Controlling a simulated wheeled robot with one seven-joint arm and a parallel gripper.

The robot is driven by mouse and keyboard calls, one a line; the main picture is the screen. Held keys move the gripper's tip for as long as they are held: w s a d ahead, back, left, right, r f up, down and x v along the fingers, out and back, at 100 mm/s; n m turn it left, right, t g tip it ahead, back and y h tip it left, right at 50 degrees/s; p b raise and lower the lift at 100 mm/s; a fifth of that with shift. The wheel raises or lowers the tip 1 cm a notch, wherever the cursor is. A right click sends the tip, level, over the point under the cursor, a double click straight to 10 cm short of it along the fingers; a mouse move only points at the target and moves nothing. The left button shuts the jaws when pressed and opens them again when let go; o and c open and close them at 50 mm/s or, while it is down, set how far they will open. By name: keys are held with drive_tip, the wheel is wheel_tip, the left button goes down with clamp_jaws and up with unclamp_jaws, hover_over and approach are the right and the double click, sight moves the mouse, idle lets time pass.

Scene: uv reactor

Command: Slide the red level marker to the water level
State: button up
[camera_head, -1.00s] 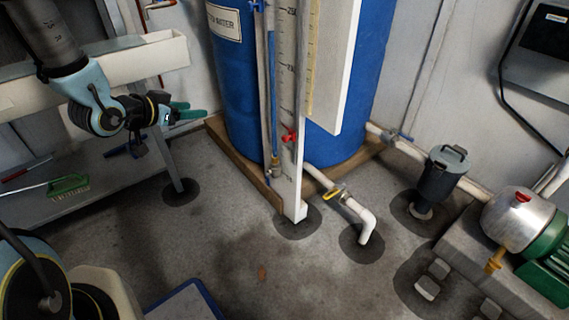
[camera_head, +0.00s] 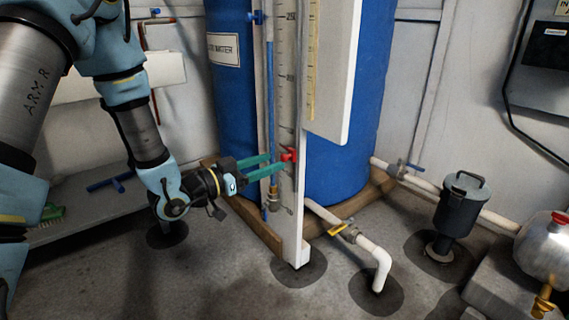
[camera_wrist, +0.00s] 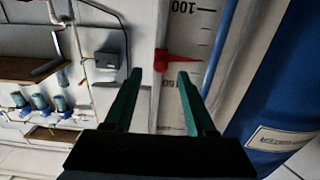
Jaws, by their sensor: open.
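The red level marker (camera_head: 289,154) sits on the white gauge board (camera_head: 291,224), low on its printed scale. Beside the board on the left runs a sight tube (camera_head: 271,100) with a blue column. The column's upper end appears far above the marker, towards the top of the picture. My gripper (camera_head: 276,163) is open, with its green fingers pointing at the marker from the left. In the wrist view, the marker (camera_wrist: 163,61) lies just beyond and between the fingertips (camera_wrist: 160,74); contact cannot be told. The tube (camera_wrist: 216,50) shows right of the fingers.
A blue water tank (camera_head: 345,155) stands behind the board on a wooden base. A white pipe with a yellow-handled valve (camera_head: 341,228) lies to the right. A grey canister (camera_head: 461,205) stands farther right. A bench (camera_head: 100,208) is at the left.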

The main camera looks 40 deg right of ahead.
sight(282, 158)
drive_tip(key=shift+s+d+b, duration=0.1)
drive_tip(key=shift+d+b, duration=0.6)
drive_tip(key=shift+d, duration=2.05)
drive_tip(key=shift+c, duration=0.4)
clamp_jaws()
